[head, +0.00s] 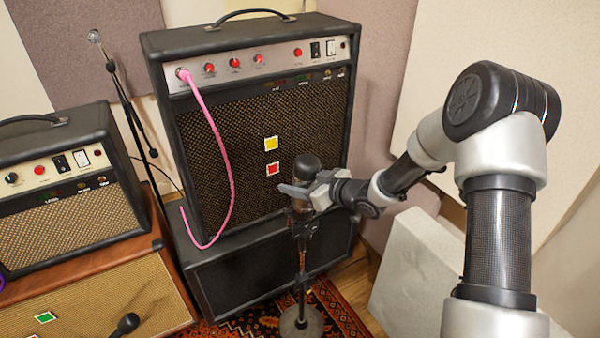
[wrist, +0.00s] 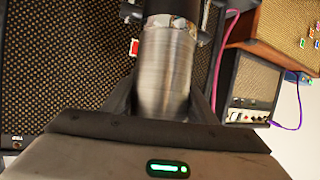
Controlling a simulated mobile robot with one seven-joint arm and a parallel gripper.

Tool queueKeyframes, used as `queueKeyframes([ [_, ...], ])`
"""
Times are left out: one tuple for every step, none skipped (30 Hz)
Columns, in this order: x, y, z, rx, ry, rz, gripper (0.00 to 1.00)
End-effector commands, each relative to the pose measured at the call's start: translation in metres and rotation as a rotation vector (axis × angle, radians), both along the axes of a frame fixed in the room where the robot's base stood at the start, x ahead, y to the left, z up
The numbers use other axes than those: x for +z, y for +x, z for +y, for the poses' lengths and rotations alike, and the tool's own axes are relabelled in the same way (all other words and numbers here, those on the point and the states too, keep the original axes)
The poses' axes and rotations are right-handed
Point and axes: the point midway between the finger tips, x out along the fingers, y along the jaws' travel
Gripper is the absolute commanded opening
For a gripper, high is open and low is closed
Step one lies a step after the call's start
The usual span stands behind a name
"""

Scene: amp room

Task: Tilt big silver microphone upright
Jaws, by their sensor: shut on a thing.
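The big silver microphone (head: 306,164) stands on a thin stand in front of the large amp in the head view. It looks close to upright there, with a dark rounded top. My gripper (head: 303,191) reaches in from the right and is shut around the microphone's body, hiding part of it. In the wrist view the brushed silver body (wrist: 164,75) runs between the two fingers of my gripper (wrist: 161,104), with a darker section at the top of the picture.
The large black amp (head: 262,150) sits on a black cabinet (head: 270,275) behind the microphone. A pink cable (head: 222,150) hangs from its panel. A smaller amp (head: 65,195) on a brown cabinet (head: 120,285) is at left. The round stand base (head: 302,322) rests on a patterned rug (head: 335,310).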

Motion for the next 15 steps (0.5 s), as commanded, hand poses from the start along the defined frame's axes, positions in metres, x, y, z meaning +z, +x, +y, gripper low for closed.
queueKeyframes([
  [0.007, 0.002, 0.001, 0.000, -0.016, 0.023, 0.12],
  [0.007, 0.003, 0.002, 0.000, -0.024, 0.034, 0.12],
  [0.006, 0.004, 0.002, 0.001, -0.035, 0.049, 0.12],
  [0.005, 0.004, 0.003, 0.001, -0.042, 0.061, 0.12],
  [0.004, 0.005, 0.004, 0.001, -0.048, 0.070, 0.12],
  [0.003, 0.006, 0.004, 0.001, -0.055, 0.081, 0.12],
  [0.002, 0.007, 0.004, 0.001, -0.060, 0.087, 0.12],
  [0.001, 0.007, 0.005, 0.001, -0.065, 0.094, 0.12],
  [0.000, 0.008, 0.005, 0.000, -0.069, 0.102, 0.12],
  [0.000, 0.008, 0.005, -0.001, -0.071, 0.106, 0.12],
  [-0.001, 0.008, 0.005, -0.001, -0.073, 0.109, 0.12],
  [-0.002, 0.009, 0.005, 0.000, -0.076, 0.113, 0.12],
  [-0.002, 0.009, 0.005, 0.000, -0.078, 0.114, 0.12],
  [-0.003, 0.009, 0.005, -0.001, -0.079, 0.116, 0.12],
  [-0.003, 0.009, 0.005, -0.001, -0.080, 0.117, 0.12],
])
